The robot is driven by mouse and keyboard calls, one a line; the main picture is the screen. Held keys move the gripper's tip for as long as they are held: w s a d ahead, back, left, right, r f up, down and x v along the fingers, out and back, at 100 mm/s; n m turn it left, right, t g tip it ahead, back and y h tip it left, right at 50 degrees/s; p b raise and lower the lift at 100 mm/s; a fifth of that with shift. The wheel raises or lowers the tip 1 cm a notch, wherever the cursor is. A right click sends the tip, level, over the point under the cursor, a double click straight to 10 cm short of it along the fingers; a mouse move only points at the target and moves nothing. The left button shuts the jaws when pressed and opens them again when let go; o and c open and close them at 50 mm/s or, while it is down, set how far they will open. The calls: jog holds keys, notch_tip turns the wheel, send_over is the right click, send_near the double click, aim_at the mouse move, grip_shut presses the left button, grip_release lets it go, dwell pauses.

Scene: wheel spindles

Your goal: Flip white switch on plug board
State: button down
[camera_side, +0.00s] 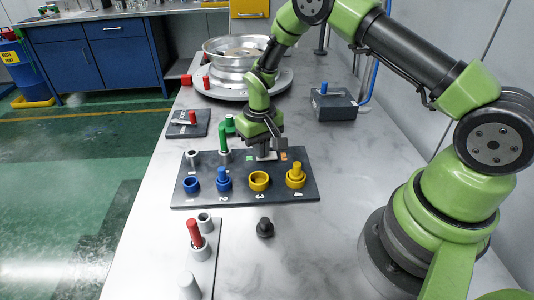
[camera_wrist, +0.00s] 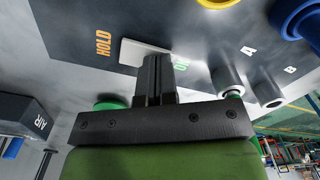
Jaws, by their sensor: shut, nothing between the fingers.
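The dark plug board (camera_side: 245,200) lies on the table in the side view. The white switch (camera_side: 266,156) is at its back edge, between a small green label and an orange one. In the wrist view the white switch (camera_wrist: 141,51) is a flat pale plate between the orange "HOLD" text and a partly hidden green label. My gripper (camera_side: 265,150) is over the switch, pointing down. In the wrist view my gripper (camera_wrist: 157,62) is shut and empty, its fingertips at the plate's edge. I cannot tell whether they touch it or which way it is tilted.
The board also has blue rings (camera_side: 192,185), yellow rings (camera_side: 259,181) and a green handle (camera_side: 223,138) left of my gripper. Behind stands a metal wheel (camera_side: 232,65). A grey box (camera_side: 334,105) is at right, a grey rack with a red peg (camera_side: 195,234) in front.

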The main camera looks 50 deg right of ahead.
jog(key=shift+r, duration=3.5)
jog(key=shift+r, duration=0.35)
jog(key=s+a+r+t, duration=0.15)
jog(key=s+r, duration=0.25)
jog(key=r, duration=0.5)
jog(key=s+a+r+t, duration=0.15)
jog(key=s+r, duration=0.25)
jog(key=r, duration=0.4)
jog(key=s+a+r+t+y, duration=0.1)
jog(key=s+r+t, duration=0.1)
jog(key=s, duration=0.5)
jog(key=s+a+r+m+t+y, duration=0.1)
jog(key=s+r+t, duration=0.1)
jog(key=s, duration=0.5)
jog(key=shift+s+a+r, duration=0.15)
jog(key=shift+s+r, duration=0.05)
jog(key=shift+r, duration=0.2)
